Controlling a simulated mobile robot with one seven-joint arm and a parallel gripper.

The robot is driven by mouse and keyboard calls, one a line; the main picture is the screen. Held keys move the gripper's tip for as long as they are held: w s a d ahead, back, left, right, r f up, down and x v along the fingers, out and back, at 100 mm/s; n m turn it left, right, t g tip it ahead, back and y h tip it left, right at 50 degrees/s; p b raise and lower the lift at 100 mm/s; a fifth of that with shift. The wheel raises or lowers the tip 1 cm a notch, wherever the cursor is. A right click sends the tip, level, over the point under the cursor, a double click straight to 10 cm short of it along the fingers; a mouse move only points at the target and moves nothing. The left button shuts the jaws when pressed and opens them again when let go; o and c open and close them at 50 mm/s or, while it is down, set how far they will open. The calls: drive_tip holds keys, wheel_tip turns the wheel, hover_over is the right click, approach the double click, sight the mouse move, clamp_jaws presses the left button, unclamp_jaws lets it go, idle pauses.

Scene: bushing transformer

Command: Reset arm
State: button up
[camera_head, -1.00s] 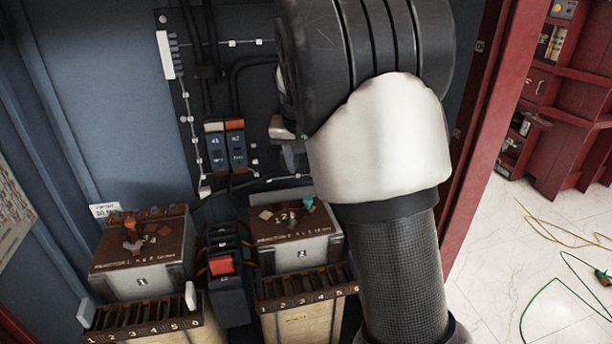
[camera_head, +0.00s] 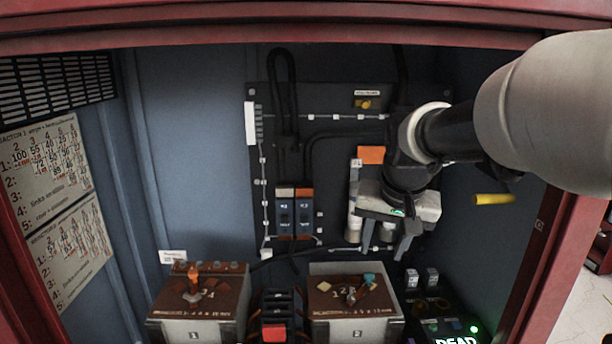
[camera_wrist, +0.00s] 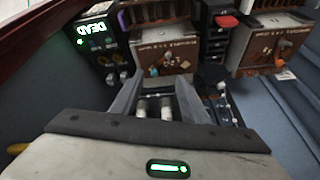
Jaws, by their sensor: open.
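My gripper (camera_head: 386,246) is inside the cabinet, in front of the right part of the dark back panel (camera_head: 335,150). My arm reaches in from the right edge of the head view. The fingers point downward, spread apart with nothing held between them. In the wrist view my gripper (camera_wrist: 157,88) is also open. Two pale cylinders (camera_wrist: 153,107) show between and beyond the fingers there; their exact distance is unclear. In the head view one pale cylinder (camera_head: 354,228) stands just left of the gripper, under an orange block (camera_head: 371,155).
Two brown-topped boxes, numbered 1 (camera_head: 197,298) and 2 (camera_head: 350,300), stand below, with a red-button unit (camera_head: 274,331) between them. A yellow handle (camera_head: 494,199) is right of my gripper. A lit "DEAD" display (camera_head: 457,341) is at lower right. Red cabinet frame (camera_head: 300,27) surrounds the opening.

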drive_tip(key=s+a+n+t, duration=0.1)
drive_tip(key=s+a+n, duration=0.15)
drive_tip(key=s, duration=1.75)
wheel_tip(320, 180, up, 13)
drive_tip(key=p, duration=1.4)
drive_tip(key=shift+s+d+n, duration=0.15)
drive_tip(key=shift+s+n, duration=0.05)
drive_tip(key=shift+n, duration=0.25)
